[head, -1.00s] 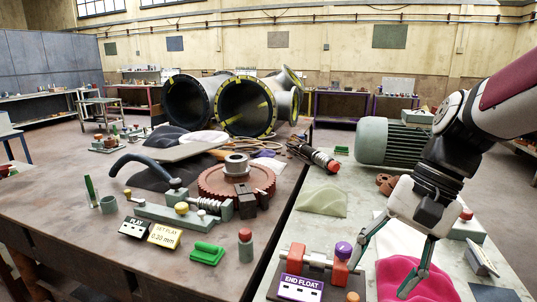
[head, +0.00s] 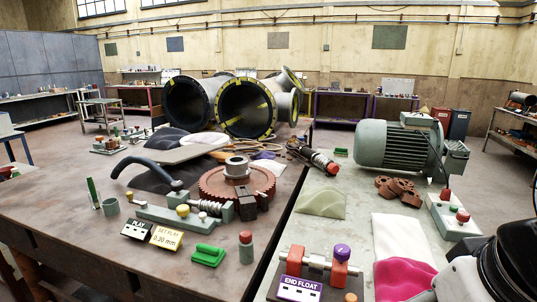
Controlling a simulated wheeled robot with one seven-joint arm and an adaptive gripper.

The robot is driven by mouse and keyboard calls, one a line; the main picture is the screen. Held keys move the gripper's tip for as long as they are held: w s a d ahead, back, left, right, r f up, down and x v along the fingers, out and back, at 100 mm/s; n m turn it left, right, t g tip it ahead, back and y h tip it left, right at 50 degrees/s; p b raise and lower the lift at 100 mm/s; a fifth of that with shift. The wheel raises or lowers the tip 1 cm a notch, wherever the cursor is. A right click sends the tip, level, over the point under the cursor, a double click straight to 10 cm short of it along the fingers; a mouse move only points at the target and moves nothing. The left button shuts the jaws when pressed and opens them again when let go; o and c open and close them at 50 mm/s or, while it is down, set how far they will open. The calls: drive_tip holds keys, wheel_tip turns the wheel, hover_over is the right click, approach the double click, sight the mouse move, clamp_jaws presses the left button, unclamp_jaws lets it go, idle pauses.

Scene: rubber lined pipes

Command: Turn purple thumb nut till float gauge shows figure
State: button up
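The purple thumb nut (head: 342,251) sits on top of a red block at the right end of a small shaft fixture (head: 317,263), near the bottom of the head view. A purple END FLOAT gauge plate (head: 300,288) stands in front of the fixture. Its lower part is near the frame edge and its figure is too small to read. A yellow SET PLAY card (head: 166,237) on the left bench seems to read 0.30 mm, beside a black-and-white PLAY plate (head: 138,230). Part of my arm shows at lower right, right of the nut. My gripper's fingers are out of view.
A pink-and-white cloth (head: 402,275) lies right of the fixture. A green motor (head: 400,147) and a switch box (head: 452,215) stand farther back.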

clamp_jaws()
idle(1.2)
